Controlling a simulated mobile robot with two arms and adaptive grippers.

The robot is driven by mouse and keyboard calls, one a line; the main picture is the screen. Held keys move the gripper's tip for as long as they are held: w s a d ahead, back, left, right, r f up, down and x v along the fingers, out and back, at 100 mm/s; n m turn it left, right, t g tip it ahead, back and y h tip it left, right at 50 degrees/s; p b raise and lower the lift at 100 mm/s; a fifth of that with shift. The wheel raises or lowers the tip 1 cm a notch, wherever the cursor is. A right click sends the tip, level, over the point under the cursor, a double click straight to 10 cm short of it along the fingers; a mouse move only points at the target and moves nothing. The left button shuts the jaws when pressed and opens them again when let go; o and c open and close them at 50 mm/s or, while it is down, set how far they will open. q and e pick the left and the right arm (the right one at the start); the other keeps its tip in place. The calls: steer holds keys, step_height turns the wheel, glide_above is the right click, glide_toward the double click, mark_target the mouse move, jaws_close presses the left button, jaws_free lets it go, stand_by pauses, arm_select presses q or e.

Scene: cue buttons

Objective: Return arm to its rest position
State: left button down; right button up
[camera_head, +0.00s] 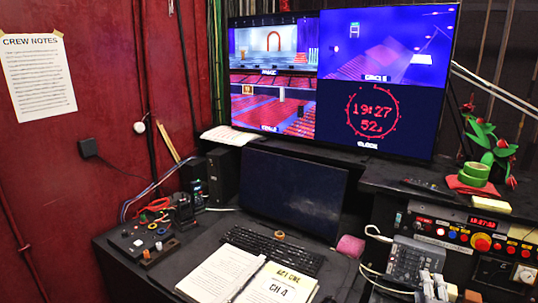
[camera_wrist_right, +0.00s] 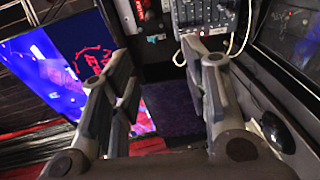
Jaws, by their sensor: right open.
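My right gripper (camera_head: 432,285) shows low at the right edge of the desk in the head view, in front of a grey keypad unit (camera_head: 408,258). In the right wrist view its two fingers (camera_wrist_right: 158,65) stand well apart with nothing between them. A button panel (camera_head: 420,222) with a red digital readout, coloured buttons and a large red knob (camera_head: 481,242) is to the right of and above the gripper. I see no contact between the gripper and the buttons. My left gripper is not in view.
The desk holds an open script binder (camera_head: 222,272), a black keyboard (camera_head: 272,250), a dark monitor (camera_head: 292,190), a pink cloth (camera_head: 350,246) and a small control box (camera_head: 140,236). Green tape rolls (camera_head: 474,172) and a red-flowered plant are on the right shelf. Cables hang near the gripper.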

steer(key=s+a+f+m+g+y, duration=0.2)
steer(key=s+a+f+m+g, duration=0.35)
steer(key=s+f, duration=0.45)
steer(key=s+a+f+m+g+y, duration=0.25)
steer(key=s+a, duration=0.35)
steer(key=s, duration=0.4)
steer(key=s+a+f+m+g+y, duration=0.2)
steer(key=s+a+f+m+g, duration=0.3)
steer(key=s, duration=0.6)
step_height(320, 180, down, 30)
steer(key=s+a+f+n+b, duration=0.1)
steer(key=n+b, duration=0.1)
steer(key=b, duration=0.4)
arm_select(q)
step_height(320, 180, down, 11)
steer(key=b, duration=0.5)
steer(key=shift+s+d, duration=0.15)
arm_select(e)
steer(key=s+d+f+g, duration=0.1)
steer(key=s+d+f, duration=0.1)
steer(key=s+f, duration=1.5)
step_height(320, 180, down, 4)
steer(key=shift+d+r, duration=0.15)
steer(key=shift+d, duration=0.2)
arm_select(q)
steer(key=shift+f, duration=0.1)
